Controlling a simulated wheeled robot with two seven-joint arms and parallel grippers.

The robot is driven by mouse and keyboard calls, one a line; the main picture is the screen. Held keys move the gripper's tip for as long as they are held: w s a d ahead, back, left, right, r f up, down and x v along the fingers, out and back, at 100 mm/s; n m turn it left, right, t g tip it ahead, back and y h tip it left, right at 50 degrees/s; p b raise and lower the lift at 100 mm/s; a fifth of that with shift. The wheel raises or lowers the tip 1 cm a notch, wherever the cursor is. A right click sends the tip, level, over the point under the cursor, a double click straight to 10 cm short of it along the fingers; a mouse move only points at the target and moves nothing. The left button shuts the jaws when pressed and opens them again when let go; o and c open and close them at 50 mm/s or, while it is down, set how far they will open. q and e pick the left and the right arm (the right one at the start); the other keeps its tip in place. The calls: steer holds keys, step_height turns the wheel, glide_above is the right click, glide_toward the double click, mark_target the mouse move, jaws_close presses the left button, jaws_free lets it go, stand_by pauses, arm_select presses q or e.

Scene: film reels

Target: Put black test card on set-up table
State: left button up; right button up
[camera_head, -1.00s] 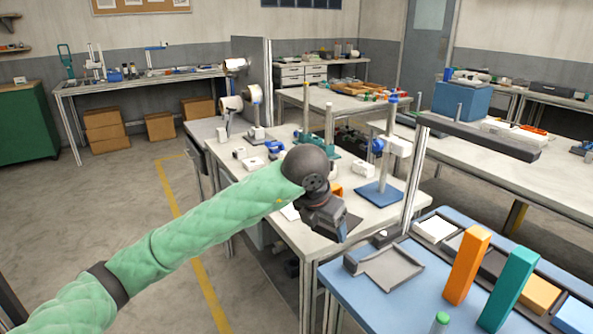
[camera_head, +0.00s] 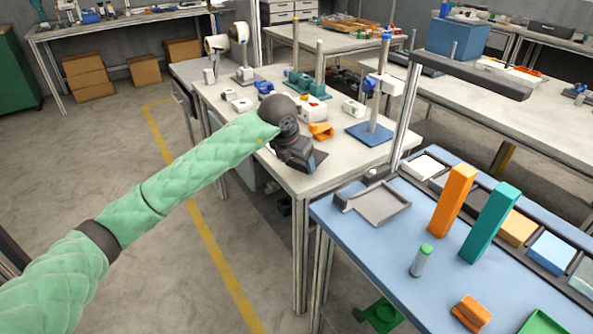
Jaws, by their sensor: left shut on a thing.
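My left gripper (camera_head: 300,163) is above the front part of a white-topped table (camera_head: 355,158) in the middle of the view. It points down and is shut on a thin dark sheet, which looks like the black test card (camera_head: 320,157). Only an edge of the card shows beside the jaws; the gripper hides the rest. I cannot tell whether the card touches the tabletop. My right gripper is not in view.
An orange part (camera_head: 321,131), white blocks (camera_head: 354,108) and a blue-based stand (camera_head: 370,134) occupy the white table behind the gripper. A blue-topped bench (camera_head: 385,245) at right holds a grey tray (camera_head: 380,205), tall orange (camera_head: 452,200) and teal blocks (camera_head: 489,222).

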mark_target(299, 178)
arm_select(q)
steer(key=shift+f, duration=0.3)
step_height(299, 178, down, 3)
steer(key=shift+p, duration=0.35)
steer(key=shift+f, duration=0.15)
steer(key=o, duration=0.9)
steer(key=shift+o, duration=0.4)
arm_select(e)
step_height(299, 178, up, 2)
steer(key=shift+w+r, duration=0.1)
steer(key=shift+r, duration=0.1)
